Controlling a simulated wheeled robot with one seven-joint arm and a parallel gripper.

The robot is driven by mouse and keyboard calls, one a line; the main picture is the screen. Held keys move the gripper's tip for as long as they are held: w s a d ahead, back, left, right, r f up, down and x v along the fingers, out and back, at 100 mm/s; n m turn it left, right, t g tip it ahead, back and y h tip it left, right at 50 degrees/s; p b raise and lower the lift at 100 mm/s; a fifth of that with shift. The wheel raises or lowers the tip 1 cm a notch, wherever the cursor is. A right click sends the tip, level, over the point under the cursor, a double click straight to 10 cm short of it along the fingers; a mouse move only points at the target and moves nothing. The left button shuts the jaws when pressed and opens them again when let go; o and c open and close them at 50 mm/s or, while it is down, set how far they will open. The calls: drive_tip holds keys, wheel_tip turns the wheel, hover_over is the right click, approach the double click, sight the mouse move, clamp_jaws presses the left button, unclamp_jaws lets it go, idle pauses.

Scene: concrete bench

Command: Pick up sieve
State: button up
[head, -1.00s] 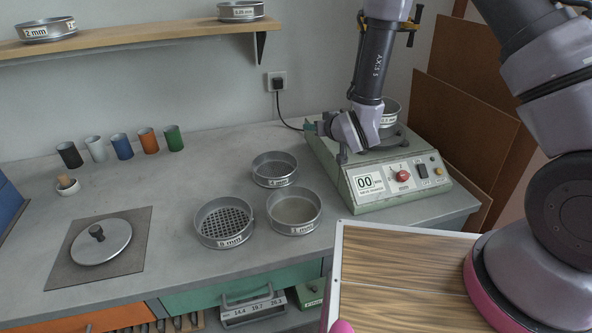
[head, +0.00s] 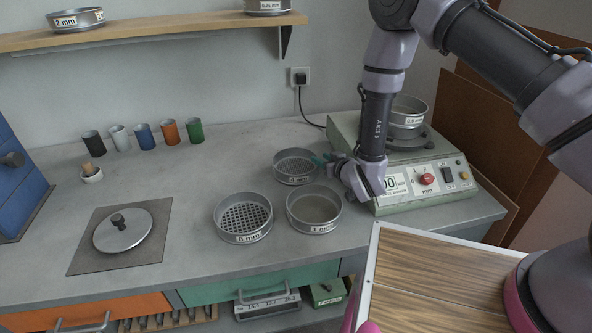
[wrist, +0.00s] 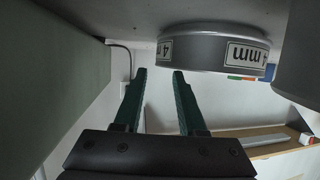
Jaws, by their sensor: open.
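My gripper (head: 322,160) is open and empty, low over the bench at the right side of the 4 mm sieve (head: 290,178). In the wrist view my gripper (wrist: 158,74) has its green fingers apart with nothing between them. That view is upside down, and the 4 mm sieve (wrist: 205,50) hangs just beside the fingertips, not between them. Whether a finger touches its rim I cannot tell. The 8 mm sieve (head: 245,238) with a coarse mesh and the 1 mm sieve (head: 313,227) stand in front of it. A 0.5 mm sieve (head: 408,120) sits on the shaker.
The green shaker (head: 420,205) stands close to the right of my gripper, partly behind my arm. Several coloured cups (head: 143,133) stand at the back left. A lid (head: 123,233) lies on a dark mat. A shelf (head: 180,36) carries more sieves.

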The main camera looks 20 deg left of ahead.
sight(296, 166)
drive_tip(key=x, duration=0.4)
drive_tip(key=shift+d+f, duration=0.1)
clamp_jaws()
idle(1.3)
